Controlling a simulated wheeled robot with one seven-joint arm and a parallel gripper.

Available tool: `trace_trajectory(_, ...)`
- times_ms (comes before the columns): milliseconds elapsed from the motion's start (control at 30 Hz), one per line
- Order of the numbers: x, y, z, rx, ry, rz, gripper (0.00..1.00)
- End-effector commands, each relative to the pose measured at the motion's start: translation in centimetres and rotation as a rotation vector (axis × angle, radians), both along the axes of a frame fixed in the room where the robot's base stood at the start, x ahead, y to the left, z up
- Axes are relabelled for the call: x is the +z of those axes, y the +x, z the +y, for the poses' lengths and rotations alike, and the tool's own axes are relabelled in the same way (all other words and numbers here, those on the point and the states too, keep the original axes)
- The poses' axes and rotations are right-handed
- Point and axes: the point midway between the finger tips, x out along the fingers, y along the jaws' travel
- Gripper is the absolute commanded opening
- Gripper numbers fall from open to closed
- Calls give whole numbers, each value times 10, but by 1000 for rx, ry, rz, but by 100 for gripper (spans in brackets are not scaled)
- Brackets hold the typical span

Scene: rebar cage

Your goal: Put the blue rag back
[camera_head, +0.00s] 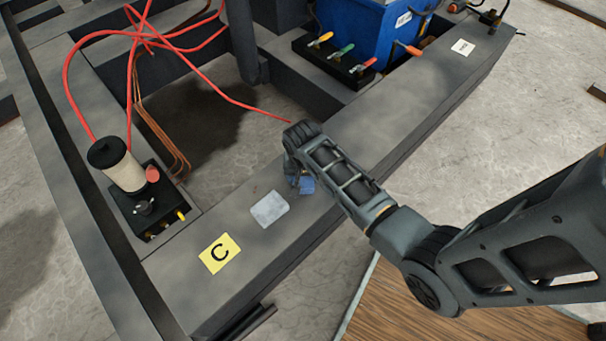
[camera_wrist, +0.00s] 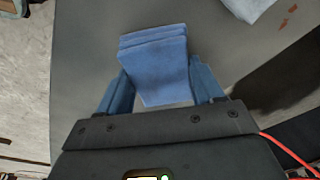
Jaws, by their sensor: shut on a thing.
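The blue rag (camera_wrist: 156,62) is a folded, layered cloth between the two blue fingers of my gripper (camera_wrist: 163,90) in the wrist view. The gripper is shut on it. In the head view my gripper (camera_head: 300,180) is over the grey beam, and a small part of the blue rag (camera_head: 307,186) shows at its tip. Whether the rag touches the beam is hard to tell. A pale grey folded cloth or pad (camera_head: 269,209) lies on the beam just left of my gripper; its edge also shows at the top right of the wrist view (camera_wrist: 246,8).
The grey beam (camera_head: 360,130) carries a yellow card marked C (camera_head: 219,253) and a white label (camera_head: 463,47). A blue box (camera_head: 370,35) and a black strip of coloured clips (camera_head: 340,60) stand behind. A beige canister (camera_head: 122,168) and red cables (camera_head: 215,80) are at left.

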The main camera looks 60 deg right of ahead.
Motion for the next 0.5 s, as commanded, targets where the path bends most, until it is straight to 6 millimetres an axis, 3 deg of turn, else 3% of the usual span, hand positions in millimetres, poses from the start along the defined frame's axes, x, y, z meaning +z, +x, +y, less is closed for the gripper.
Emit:
trace_trajectory(33, -2, 0, 0, 0, 0, 0, 38)
trace_trajectory(67, -1, 0, 0, 0, 0, 0, 69)
trace_trajectory(100, -1, 0, 0, 0, 0, 0, 73)
trace_trajectory(300, -1, 0, 0, 0, 0, 0, 92)
trace_trajectory(500, -1, 0, 0, 0, 0, 0, 92)
